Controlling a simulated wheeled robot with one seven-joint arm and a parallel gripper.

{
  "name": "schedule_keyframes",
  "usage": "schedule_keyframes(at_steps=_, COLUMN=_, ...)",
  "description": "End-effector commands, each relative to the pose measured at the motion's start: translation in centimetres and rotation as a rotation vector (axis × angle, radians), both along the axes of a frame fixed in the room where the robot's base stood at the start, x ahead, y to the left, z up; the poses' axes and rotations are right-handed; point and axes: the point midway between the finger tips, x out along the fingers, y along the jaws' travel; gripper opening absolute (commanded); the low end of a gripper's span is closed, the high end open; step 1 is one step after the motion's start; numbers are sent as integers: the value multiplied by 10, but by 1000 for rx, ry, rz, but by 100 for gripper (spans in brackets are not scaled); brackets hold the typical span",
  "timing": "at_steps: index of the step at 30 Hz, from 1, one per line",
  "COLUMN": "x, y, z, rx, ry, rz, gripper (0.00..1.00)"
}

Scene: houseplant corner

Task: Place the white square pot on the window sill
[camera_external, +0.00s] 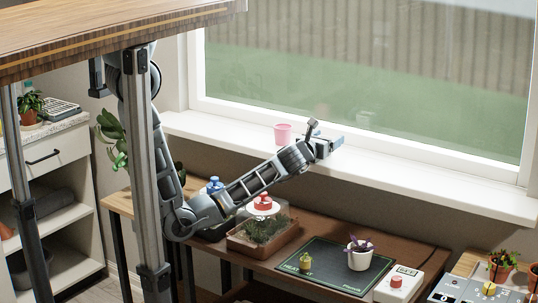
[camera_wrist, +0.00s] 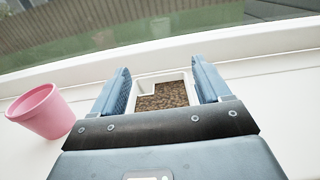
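The white square pot (camera_wrist: 146,81), filled with brown granular soil, sits between the two blue fingers of my gripper (camera_wrist: 162,88) in the wrist view. Both fingers appear to touch its sides, so my gripper looks shut on it. In the external view my gripper (camera_external: 329,146) is over the white window sill (camera_external: 420,181), right of the pink pot, and the white pot cannot be made out there. The sill also shows in the wrist view (camera_wrist: 285,90). Whether the pot's base rests on the sill is hidden.
A pink pot (camera_external: 283,133) stands on the sill left of my gripper, close to it in the wrist view (camera_wrist: 42,111). The window pane (camera_external: 400,90) is behind. The sill to the right is clear. Below, a bench holds a planter tray (camera_external: 248,247) and a potted plant (camera_external: 359,259).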

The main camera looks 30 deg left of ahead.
Motion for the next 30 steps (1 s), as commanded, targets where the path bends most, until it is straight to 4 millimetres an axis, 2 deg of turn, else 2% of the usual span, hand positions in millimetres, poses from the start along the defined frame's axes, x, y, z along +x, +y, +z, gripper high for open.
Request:
schedule_keyframes(at_steps=3, x=0, y=0, z=0, rx=0, ry=0, rz=0, gripper=86)
schedule_keyframes(at_steps=11, x=0, y=0, z=3, rx=-1, ry=-1, rz=0, gripper=86)
schedule_keyframes(at_steps=14, x=-8, y=0, z=2, rx=1, ry=1, rz=-1, gripper=86)
schedule_keyframes(at_steps=17, x=-23, y=0, z=1, rx=0, ry=2, rz=-1, gripper=86)
schedule_keyframes(at_steps=24, x=-74, y=0, z=1, rx=0, ry=2, rz=-2, gripper=86)
schedule_keyframes(at_steps=30, x=-106, y=0, z=2, rx=1, ry=1, rz=-1, gripper=86)
